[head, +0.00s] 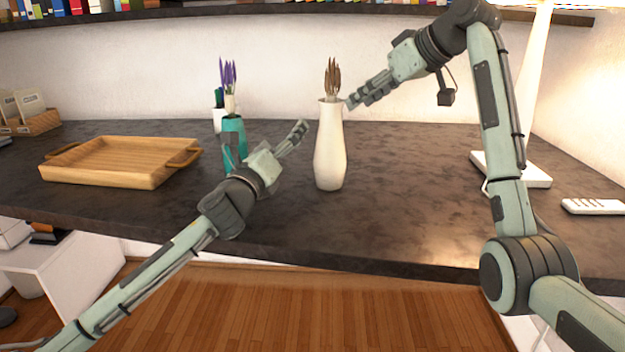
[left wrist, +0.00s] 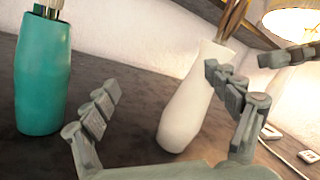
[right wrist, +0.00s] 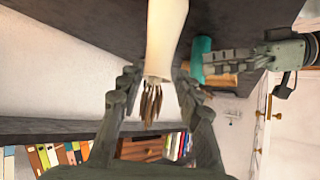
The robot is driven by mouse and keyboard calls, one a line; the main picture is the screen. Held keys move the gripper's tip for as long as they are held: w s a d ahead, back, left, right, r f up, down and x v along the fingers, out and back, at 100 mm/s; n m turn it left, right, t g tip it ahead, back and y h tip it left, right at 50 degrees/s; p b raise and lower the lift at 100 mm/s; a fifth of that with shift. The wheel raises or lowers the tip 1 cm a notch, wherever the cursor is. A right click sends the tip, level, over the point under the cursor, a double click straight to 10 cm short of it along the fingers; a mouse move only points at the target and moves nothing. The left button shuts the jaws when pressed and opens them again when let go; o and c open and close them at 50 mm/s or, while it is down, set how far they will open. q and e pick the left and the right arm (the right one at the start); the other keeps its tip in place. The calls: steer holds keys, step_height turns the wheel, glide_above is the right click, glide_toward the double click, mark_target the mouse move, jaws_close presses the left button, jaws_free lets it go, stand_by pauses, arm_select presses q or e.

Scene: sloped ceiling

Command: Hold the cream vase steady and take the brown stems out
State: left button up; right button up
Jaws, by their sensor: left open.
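The cream vase (head: 330,150) stands upright on the dark counter, with brown stems (head: 332,78) rising from its mouth. My left gripper (head: 265,132) is open and empty to the left of the vase. In the left wrist view the cream vase (left wrist: 188,112) shows between its spread fingers, apart from the left one. My right gripper (head: 352,100) is at the right of the vase's mouth, just below the stems' heads. In the right wrist view its fingers are open, with the brown stems (right wrist: 151,103) and the vase's neck between them. I cannot tell whether they touch.
A wooden tray (head: 110,160) lies at the left.

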mark_target(323, 169)
arm_select(q)
steer(key=d+f+m+g, duration=0.1)
steer(key=d+f+m, duration=0.1)
steer(key=s+d+f+m, duration=0.1)
steer(key=d+f+m, duration=0.1)
steer(key=f, duration=0.1)
steer(key=s+d+f+m+g+h, duration=0.1)
steer(key=d+f+m, duration=0.1)
steer(key=shift+s+d+f+m+g, duration=0.15)
steer(key=shift+d+f+m+g, duration=0.05)
steer(key=shift+m+g, duration=0.1)
steer(key=shift+d+f, duration=0.15)
steer(key=shift+f, duration=0.15)
steer(key=x, duration=0.7)
steer(key=shift+d+f, duration=0.1)
steer(key=shift+d, duration=0.1)
steer(key=c, duration=1.6)
